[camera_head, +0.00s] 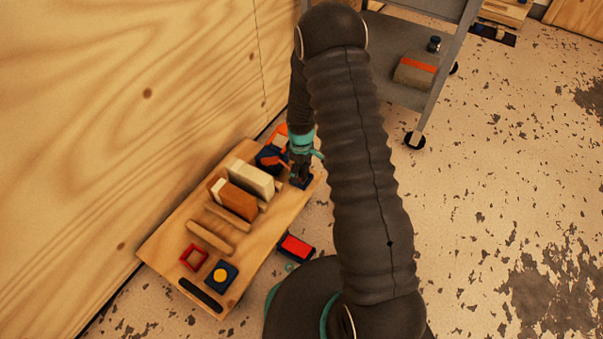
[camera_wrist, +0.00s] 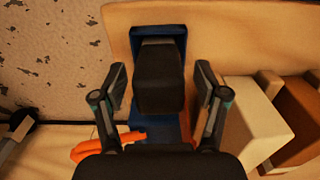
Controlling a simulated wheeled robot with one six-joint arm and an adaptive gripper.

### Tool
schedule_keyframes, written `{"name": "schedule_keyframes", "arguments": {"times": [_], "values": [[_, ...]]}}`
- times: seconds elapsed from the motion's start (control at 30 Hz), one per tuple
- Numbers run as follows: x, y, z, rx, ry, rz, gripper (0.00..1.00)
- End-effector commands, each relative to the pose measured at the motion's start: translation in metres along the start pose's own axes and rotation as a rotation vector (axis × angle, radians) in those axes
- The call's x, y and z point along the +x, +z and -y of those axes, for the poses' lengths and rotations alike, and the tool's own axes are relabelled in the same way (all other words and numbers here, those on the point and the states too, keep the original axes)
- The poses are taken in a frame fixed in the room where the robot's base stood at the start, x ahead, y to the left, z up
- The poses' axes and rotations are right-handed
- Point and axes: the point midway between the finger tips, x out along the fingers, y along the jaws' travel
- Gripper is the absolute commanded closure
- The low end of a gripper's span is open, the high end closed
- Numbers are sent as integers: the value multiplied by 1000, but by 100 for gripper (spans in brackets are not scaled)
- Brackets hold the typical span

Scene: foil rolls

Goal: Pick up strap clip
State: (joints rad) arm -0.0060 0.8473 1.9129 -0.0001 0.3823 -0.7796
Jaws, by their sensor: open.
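A dark, block-shaped thing (camera_wrist: 160,88), which looks like the strap clip, stands up from a blue base (camera_wrist: 150,32) in the wrist view. My gripper (camera_wrist: 161,80) is open, with one finger on each side of the dark thing. Gaps show between the fingers and its sides, so it is not gripped. In the head view my gripper (camera_head: 299,172) is low over the far right end of the wooden board, and a corner of the blue base (camera_head: 308,183) shows there. The dark thing itself is hard to tell from the fingers in that view.
The wooden board (camera_head: 170,236) also bears a cream block (camera_head: 250,179), a brown block (camera_head: 238,201) and an orange thing (camera_wrist: 105,146) close to my gripper. A plywood wall (camera_head: 130,110) runs along its left. A grey cart (camera_head: 420,90) stands at the back.

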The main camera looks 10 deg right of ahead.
Motion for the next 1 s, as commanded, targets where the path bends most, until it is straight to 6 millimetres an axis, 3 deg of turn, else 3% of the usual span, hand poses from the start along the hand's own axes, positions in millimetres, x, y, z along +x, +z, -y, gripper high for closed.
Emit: {"name": "schedule_keyframes", "arguments": {"times": [0.13,0.37,0.6,0.63,1.0], "values": [[17,0,0,1,0,0,27],[17,0,-1,0,0,-1,30],[17,0,-1,0,1,-1,90],[17,0,-1,0,0,-1,94],[12,0,-1,0,2,-2,94]]}}
